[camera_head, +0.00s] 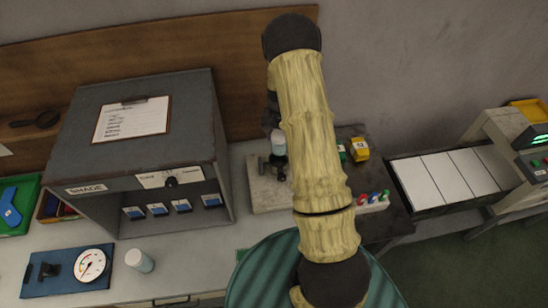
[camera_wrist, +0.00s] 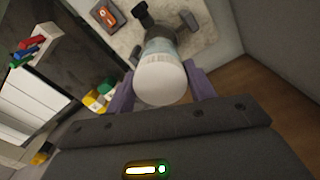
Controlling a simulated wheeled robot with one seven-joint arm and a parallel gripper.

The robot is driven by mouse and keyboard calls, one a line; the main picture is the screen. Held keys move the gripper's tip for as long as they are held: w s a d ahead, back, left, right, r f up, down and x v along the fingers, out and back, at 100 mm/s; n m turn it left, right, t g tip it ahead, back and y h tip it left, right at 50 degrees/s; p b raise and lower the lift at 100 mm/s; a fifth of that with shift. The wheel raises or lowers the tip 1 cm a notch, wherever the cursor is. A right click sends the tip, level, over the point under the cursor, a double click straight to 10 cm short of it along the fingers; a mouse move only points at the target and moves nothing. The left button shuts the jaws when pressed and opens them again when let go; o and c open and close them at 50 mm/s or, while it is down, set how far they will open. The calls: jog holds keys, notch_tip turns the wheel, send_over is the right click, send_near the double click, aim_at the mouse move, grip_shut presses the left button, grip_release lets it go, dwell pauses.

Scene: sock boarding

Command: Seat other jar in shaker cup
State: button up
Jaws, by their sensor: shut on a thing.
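My gripper (camera_wrist: 160,88) is shut on a white-lidded jar (camera_wrist: 162,80), with a purple finger on each side of it. In the head view the held jar (camera_head: 279,142) shows beside my arm, over the shaker. The shaker has a pale plate (camera_head: 264,198) and a dark cup part (camera_head: 279,161) below the jar; dark parts (camera_wrist: 147,14) also show past the jar's far end in the wrist view. The picture does not show whether the jar's lower end is inside the cup. A second white-lidded jar (camera_head: 140,260) stands on the bench at the front left.
A grey shade cabinet (camera_head: 150,120) stands left of the shaker. A gauge on a blue board (camera_head: 90,265) lies at the front left. Right of my arm are a yellow block (camera_head: 359,148), a rack of coloured pegs (camera_head: 373,203) and a panelled conveyor (camera_head: 445,180).

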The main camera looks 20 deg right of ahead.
jog(key=shift+w, duration=0.3)
jog(key=shift+s+r, duration=0.1)
jog(key=shift+s, duration=0.05)
jog(key=shift+f+b, duration=1.45)
jog(key=shift+f, duration=1.1)
